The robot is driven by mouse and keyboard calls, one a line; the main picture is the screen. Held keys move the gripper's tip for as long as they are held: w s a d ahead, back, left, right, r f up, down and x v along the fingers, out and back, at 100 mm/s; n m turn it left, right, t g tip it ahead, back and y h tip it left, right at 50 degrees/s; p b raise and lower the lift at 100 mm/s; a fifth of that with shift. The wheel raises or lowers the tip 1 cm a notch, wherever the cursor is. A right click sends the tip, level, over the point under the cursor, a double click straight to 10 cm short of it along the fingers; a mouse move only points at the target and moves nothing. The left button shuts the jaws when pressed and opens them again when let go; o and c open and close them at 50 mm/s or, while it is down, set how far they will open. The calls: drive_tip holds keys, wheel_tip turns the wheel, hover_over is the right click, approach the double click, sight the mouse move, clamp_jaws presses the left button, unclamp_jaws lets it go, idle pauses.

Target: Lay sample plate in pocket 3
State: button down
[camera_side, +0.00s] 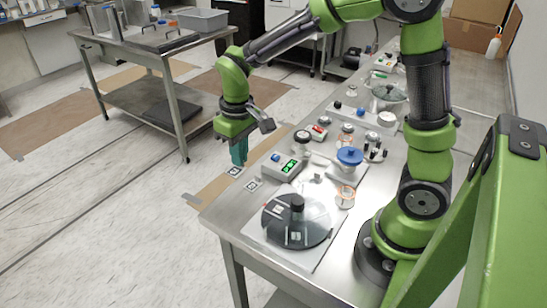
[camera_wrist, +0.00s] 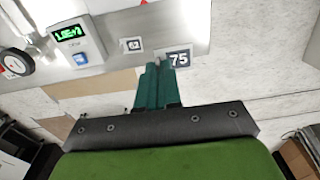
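My gripper (camera_side: 240,153) has teal fingers that point down, off the left edge of the steel bench in the side view. In the wrist view its fingers (camera_wrist: 158,84) lie side by side with no clear gap, and I see no plate between them. A dark round disc (camera_side: 318,228) with a black knob (camera_side: 297,203) at its middle sits on a pale square base (camera_side: 264,238) at the bench's near end. Small light patches show on the disc, but I cannot tell pocket numbers or which is a sample plate. The gripper is apart from the disc, up and left of it.
A controller box (camera_side: 284,167) with a green display stands near the bench's left edge; it also shows in the wrist view (camera_wrist: 76,42). Printed markers, one reading 75 (camera_wrist: 179,58), lie by the edge. A blue-topped part (camera_side: 349,157) and several fittings stand behind the disc.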

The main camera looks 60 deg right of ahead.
sight(271, 207)
drive_tip(key=s+d+n, duration=0.1)
drive_tip(key=s+n, duration=0.7)
drive_tip(key=n, duration=1)
wheel_tip(271, 207, down, 10)
drive_tip(key=shift+w+r, duration=0.1)
drive_tip(key=shift+f, duration=0.25)
drive_tip(key=c, duration=1.3)
unclamp_jaws()
drive_tip(key=shift+c, duration=0.2)
drive_tip(key=shift+r, duration=0.1)
